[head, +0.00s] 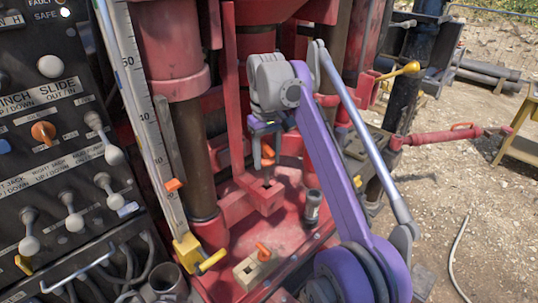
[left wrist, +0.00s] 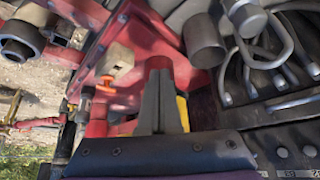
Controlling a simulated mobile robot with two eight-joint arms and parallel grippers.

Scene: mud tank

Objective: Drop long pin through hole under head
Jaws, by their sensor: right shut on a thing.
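My right gripper (head: 266,134) points down in the middle of the head view, shut on the long pin. The orange part of the long pin (head: 267,152) shows just below the fingers; the rest is small and hard to make out. Directly below is a red bracket (head: 264,198) with a dark opening in its top. I cannot tell whether the pin's tip is inside the opening or above it. My left gripper (left wrist: 160,100) shows only in the left wrist view, its grey fingers together with nothing visible between them.
A beige block (head: 250,272) with an orange handle sits on the red deck in front, and also shows in the left wrist view (left wrist: 118,60). A dark cylinder (head: 312,206) stands right of the bracket. A lever panel (head: 60,180) and a ruled mast (head: 137,90) bound the left.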

